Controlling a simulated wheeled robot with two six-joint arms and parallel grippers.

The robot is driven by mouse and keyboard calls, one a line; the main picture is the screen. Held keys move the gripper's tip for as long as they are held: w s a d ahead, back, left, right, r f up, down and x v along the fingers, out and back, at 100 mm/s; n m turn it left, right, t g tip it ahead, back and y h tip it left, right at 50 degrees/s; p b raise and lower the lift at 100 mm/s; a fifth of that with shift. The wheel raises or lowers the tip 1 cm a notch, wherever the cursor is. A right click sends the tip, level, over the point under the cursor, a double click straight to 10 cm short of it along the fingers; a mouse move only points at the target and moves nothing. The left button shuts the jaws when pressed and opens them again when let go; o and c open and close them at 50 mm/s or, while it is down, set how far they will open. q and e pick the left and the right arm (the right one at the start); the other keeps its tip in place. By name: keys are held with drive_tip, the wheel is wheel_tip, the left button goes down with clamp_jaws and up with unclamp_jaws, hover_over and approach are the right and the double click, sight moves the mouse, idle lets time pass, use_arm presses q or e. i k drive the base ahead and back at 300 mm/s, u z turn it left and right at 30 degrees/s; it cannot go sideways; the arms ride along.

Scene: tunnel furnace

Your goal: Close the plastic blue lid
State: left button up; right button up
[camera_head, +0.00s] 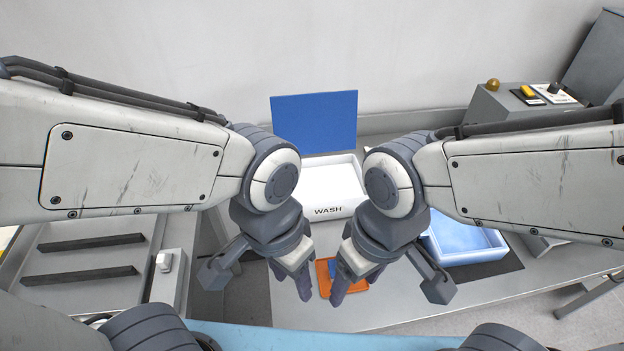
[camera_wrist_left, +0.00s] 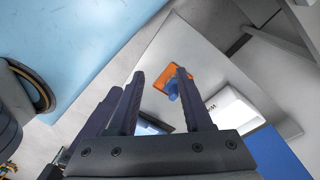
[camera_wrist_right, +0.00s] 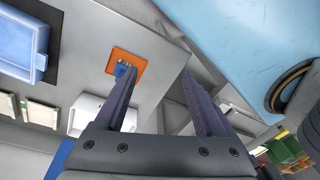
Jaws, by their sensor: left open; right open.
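The blue lid (camera_head: 315,120) stands upright, open, at the back edge of the white box marked WASH (camera_head: 328,210). It shows as a blue panel at the lower right of the left wrist view (camera_wrist_left: 277,152) and at the lower left of the right wrist view (camera_wrist_right: 58,160). My left gripper (camera_head: 306,283) and right gripper (camera_head: 337,285) hang in front of the box, close together. Both are open and empty, and neither touches the lid. My forearms hide the sides of the box in the head view.
An orange tray (camera_head: 324,285) with a blue item lies on the grey table (camera_head: 400,300) beyond my grippers. A light-blue container (camera_head: 465,247) sits on a dark mat to the right. A control box with a yellow switch (camera_head: 527,92) stands at the back right.

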sight(326, 122)
drive_tip(key=u, duration=0.05)
drive_tip(key=k, duration=1.1)
drive_tip(key=z, duration=0.9)
drive_tip(key=i, duration=1.25)
drive_tip(key=u, duration=0.25)
